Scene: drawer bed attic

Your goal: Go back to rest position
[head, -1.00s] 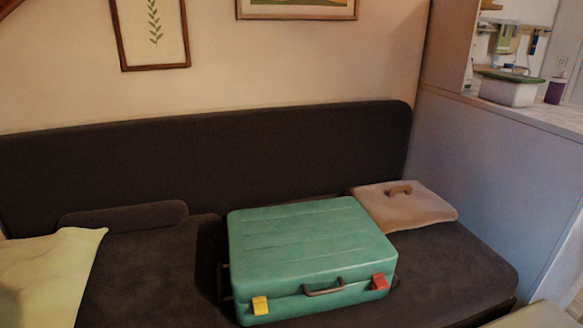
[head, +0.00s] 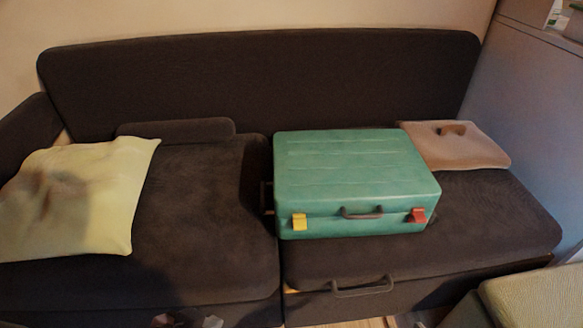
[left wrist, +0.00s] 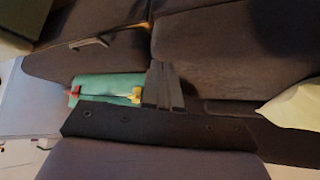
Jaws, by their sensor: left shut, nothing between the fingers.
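My left gripper (head: 187,320) shows only as small blurred parts at the bottom edge of the head view, in front of the sofa's left half. In the left wrist view its fingers (left wrist: 162,70) are together and hold nothing. My right gripper is not in view.
A dark sofa (head: 200,262) spans the head view. On it are a green suitcase (head: 345,180) with yellow and red latches, a pale yellow pillow (head: 100,195) and a beige cushion (head: 475,147). A drawer handle (head: 362,288) is on the sofa's front. A pale padded seat (head: 535,297) stands at lower right.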

